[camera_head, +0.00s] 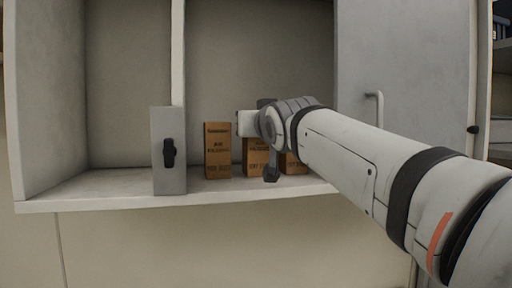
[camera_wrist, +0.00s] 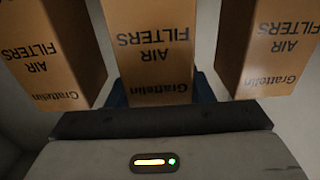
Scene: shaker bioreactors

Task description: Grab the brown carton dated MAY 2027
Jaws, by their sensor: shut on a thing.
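Three brown cartons stand side by side on the shelf in the head view: a left one (camera_head: 218,150), a middle one (camera_head: 254,168) and a right one (camera_head: 293,165). Their date lines are too small or covered to read surely. My gripper (camera_head: 268,140) is at the middle carton, partly hiding it and the right one. In the wrist view, my gripper (camera_wrist: 160,92) is shut on the middle carton (camera_wrist: 155,45), with a blue finger on each side. Its print, "Grattelin AIR FILTERS", appears upside down. No date shows in the wrist view.
A grey box (camera_head: 169,150) with a black handle stands on the shelf (camera_head: 110,190) left of the cartons. A vertical post (camera_head: 178,50) rises behind it. A grey door (camera_head: 400,60) with a bar handle is at the right. Two neighbouring cartons flank the gripper closely.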

